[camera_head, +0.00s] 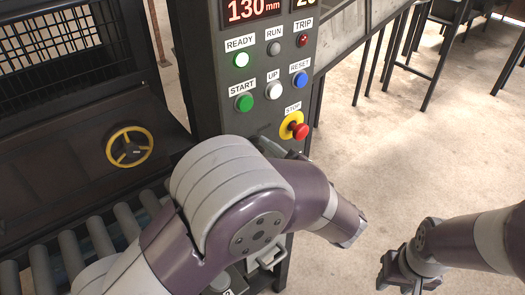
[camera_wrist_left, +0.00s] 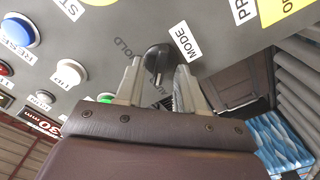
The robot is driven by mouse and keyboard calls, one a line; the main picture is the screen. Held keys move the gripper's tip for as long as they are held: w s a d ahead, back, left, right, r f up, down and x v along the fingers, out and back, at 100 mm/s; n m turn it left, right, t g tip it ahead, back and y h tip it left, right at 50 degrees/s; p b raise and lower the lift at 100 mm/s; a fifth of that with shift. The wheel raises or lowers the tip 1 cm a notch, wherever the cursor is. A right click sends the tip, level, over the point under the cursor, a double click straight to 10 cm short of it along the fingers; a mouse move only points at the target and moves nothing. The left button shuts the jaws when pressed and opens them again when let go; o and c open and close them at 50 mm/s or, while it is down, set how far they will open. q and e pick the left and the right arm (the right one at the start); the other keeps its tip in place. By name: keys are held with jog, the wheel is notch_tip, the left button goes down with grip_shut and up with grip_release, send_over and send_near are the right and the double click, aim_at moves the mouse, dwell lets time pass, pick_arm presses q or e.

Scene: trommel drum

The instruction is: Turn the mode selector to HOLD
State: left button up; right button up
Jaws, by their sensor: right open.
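The mode selector (camera_wrist_left: 156,56) is a dark round knob with a raised bar, below the MODE label (camera_wrist_left: 185,42) in the left wrist view. My right gripper (camera_head: 400,284) is open and empty, over the floor at lower right.
The control panel (camera_head: 218,120) carries the red STOP button (camera_head: 299,131), blue RESET button (camera_head: 300,79), white UP button (camera_head: 274,90) and green START button (camera_head: 244,103). A yellow handwheel (camera_head: 129,147) and rollers (camera_head: 98,238) are to the left.

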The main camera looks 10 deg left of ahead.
pick_arm(q)
grip_shut()
jog(key=m+p, duration=0.4)
jog(key=p, duration=0.1)
jog(key=m+p, duration=0.4)
jog(key=p, duration=0.2)
jog(key=m+p, duration=0.4)
jog(key=p, duration=0.2)
jog(key=shift+w+r+m, duration=0.1)
jog(key=shift+r+m, duration=0.2)
jog(key=shift+m, duration=0.1)
jog(key=shift+f+m+p, duration=0.1)
jog(key=shift+m+p, duration=0.9)
jog(key=shift+m, duration=0.2)
jog(key=shift+f+m+p, duration=0.15)
jog(key=shift+m+p, duration=0.7)
jog(key=shift+m, duration=0.35)
jog(key=shift+f+m, duration=0.1)
jog(key=shift+m, duration=0.2)
